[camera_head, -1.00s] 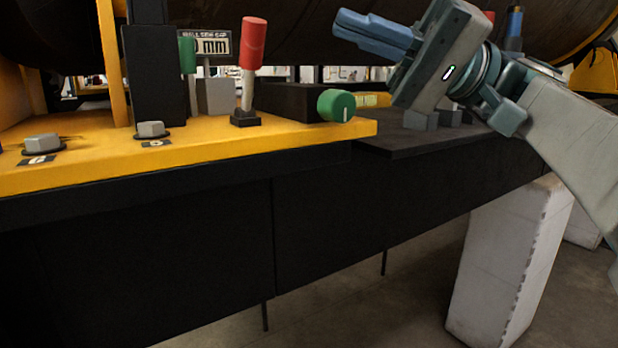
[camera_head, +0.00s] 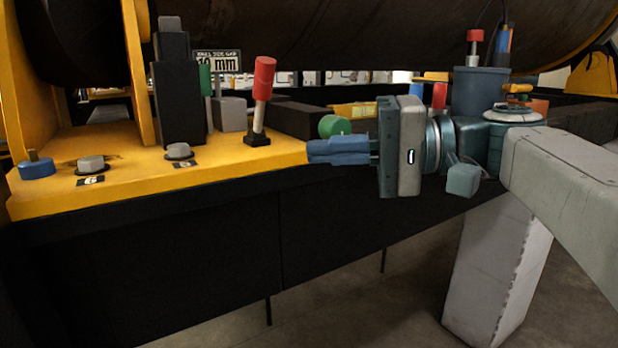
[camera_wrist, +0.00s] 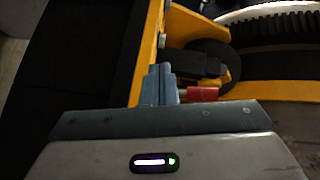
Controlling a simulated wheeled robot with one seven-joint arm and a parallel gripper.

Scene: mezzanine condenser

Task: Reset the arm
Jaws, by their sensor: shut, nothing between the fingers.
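My gripper (camera_head: 338,150) is shut and empty, with its blue fingers pointing left in the head view. The fingers are in front of the right end of the yellow platform (camera_head: 160,172); I cannot tell whether they touch its edge. In the wrist view the shut fingers (camera_wrist: 160,84) show at the middle, beside the yellow edge (camera_wrist: 148,50). My arm reaches in from the right.
A red-handled lever (camera_head: 263,80) stands on the platform, with a green knob (camera_head: 334,126) right behind my fingers. Grey bolts (camera_head: 91,164) and a blue-based bolt (camera_head: 37,168) sit left. A blue container (camera_head: 480,92) stands behind my wrist. A large dark cylinder (camera_head: 380,35) spans above.

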